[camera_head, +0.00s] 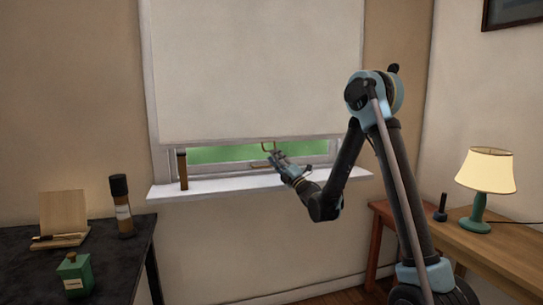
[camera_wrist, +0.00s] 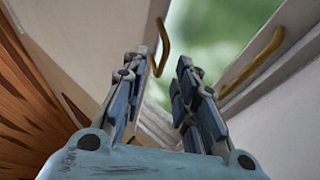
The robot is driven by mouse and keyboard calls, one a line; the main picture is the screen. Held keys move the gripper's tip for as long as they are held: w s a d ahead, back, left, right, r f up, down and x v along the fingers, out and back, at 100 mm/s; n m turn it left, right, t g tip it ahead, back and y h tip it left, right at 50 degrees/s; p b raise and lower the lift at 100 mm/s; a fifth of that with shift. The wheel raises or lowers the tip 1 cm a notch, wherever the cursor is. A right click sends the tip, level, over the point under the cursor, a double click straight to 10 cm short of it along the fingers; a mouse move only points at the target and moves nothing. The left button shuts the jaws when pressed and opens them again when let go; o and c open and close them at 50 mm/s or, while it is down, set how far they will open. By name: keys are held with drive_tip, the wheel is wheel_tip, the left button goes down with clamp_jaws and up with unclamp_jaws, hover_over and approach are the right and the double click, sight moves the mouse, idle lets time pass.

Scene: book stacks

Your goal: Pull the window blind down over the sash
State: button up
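The pale window blind (camera_head: 255,70) hangs over most of the window, its lower edge above a strip of green glass. A brass loop handle (camera_head: 268,146) hangs at that edge. The lower sash (camera_head: 225,168) shows below. My gripper (camera_head: 272,157) is in front of the glass strip, just below the blind's edge. In the wrist view my gripper (camera_wrist: 162,62) has its fingers apart with nothing between them. One brass handle (camera_wrist: 164,46) shows beside the left fingertip, and another (camera_wrist: 255,62) lies right of the right finger. Contact cannot be told.
A white sill (camera_head: 215,186) runs under the window with an upright brown object (camera_head: 183,170) at its left. A dark table (camera_head: 115,255) at left holds a bottle (camera_head: 122,207), a green jar (camera_head: 75,275) and a stand (camera_head: 63,214). A wooden desk (camera_head: 480,250) with a lamp (camera_head: 486,172) stands right.

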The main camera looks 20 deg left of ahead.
drive_tip(key=v, duration=0.7)
